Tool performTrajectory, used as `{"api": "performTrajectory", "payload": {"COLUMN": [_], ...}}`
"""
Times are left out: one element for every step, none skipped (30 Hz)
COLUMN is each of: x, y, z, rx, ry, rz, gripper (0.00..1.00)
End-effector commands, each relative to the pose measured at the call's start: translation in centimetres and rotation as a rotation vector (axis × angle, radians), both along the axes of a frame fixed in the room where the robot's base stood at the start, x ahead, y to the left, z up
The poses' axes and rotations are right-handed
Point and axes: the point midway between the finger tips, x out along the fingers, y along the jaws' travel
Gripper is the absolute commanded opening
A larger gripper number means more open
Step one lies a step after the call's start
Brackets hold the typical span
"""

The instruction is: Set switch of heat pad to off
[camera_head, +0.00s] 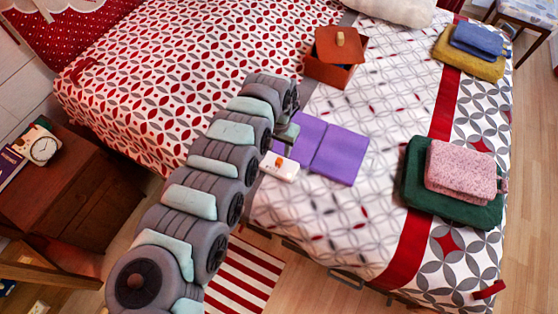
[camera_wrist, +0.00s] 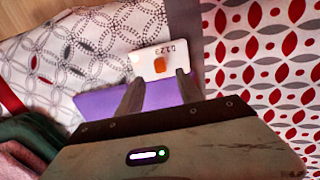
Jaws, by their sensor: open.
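The purple heat pad (camera_head: 338,153) lies on the bed, with a fold line across its middle. Its white control box (camera_head: 287,173) lies beside its left edge, with a small orange switch (camera_head: 279,161) on top. In the wrist view the control box (camera_wrist: 148,62) shows a row of small digits beside the orange switch (camera_wrist: 158,65); I cannot tell which digit the switch is set to. My gripper (camera_wrist: 158,80) is open and empty, its two fingertips pointing at the control box. In the head view my gripper (camera_head: 287,137) is over the pad's left edge, partly hidden by my arm.
An orange-red box (camera_head: 335,72) with a lid stands behind the pad. Folded green (camera_head: 450,205) and pink (camera_head: 460,170) cloths lie to the right, yellow and blue ones (camera_head: 478,42) farther back. A nightstand with a clock (camera_head: 42,145) stands at the left.

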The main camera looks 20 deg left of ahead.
Motion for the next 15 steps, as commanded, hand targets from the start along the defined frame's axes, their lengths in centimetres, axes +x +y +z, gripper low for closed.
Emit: {"api": "performTrajectory", "payload": {"x": [-0.1, -0.1, 0.0, -0.1, -0.1, 0.0, 0.0, 0.0, -0.1, 0.0, 0.1, 0.1, 0.1, 0.1, 0.1], "y": [-0.2, -0.2, -0.2, -0.2, -0.2, -0.3, -0.3, -0.3, -0.2, -0.2, -0.2, -0.1, -0.1, -0.1, 0.0], "z": [-1.3, -1.9, -2.6, -3.2, -3.9, -4.7, -5.2, -5.7, -6.3, -6.7, -7.0, -7.4, -7.7, -7.9, -8.1], "rx": [-0.004, -0.003, -0.003, -0.003, -0.003, -0.004, -0.005, -0.004, -0.002, -0.002, -0.002, -0.002, -0.001, -0.001, 0.000], "ry": [0.003, 0.003, 0.003, 0.003, 0.003, 0.002, 0.002, 0.002, 0.002, 0.000, -0.001, -0.002, -0.002, -0.002, -0.002], "rz": [-0.001, 0.000, -0.001, -0.002, -0.001, 0.000, -0.001, 0.000, 0.000, 0.000, -0.001, -0.001, -0.001, 0.000, 0.001], "gripper": [0.44, 0.44, 0.44, 0.44, 0.44, 0.44, 0.44, 0.44, 0.44, 0.44, 0.44, 0.44, 0.44, 0.44, 0.44]}}
